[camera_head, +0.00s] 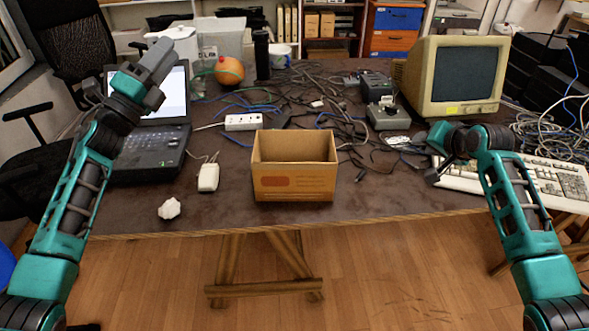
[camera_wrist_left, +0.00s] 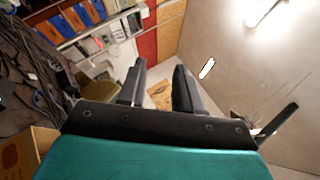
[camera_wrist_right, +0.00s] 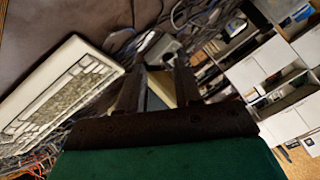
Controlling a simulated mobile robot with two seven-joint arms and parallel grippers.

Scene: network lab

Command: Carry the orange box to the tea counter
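An open-topped orange-brown cardboard box (camera_head: 294,182) stands upright and empty near the front edge of the dark desk (camera_head: 345,205). My left gripper (camera_head: 155,72) is raised over the laptop, up and to the left of the box, apart from it. Its two fingers stand apart with nothing between them in the left wrist view (camera_wrist_left: 160,75). My right gripper (camera_head: 440,160) is to the right of the box, by the keyboard. In the right wrist view its fingers (camera_wrist_right: 157,75) are apart and hold nothing. I cannot identify a tea counter.
A laptop (camera_head: 140,150) and white adapter (camera_head: 208,177) lie left of the box, crumpled paper (camera_head: 169,208) in front. Cables and a power strip (camera_head: 243,122) lie behind. A monitor (camera_head: 455,75) and keyboard (camera_head: 540,180) are right. Wooden floor (camera_head: 400,280) shows before the desk.

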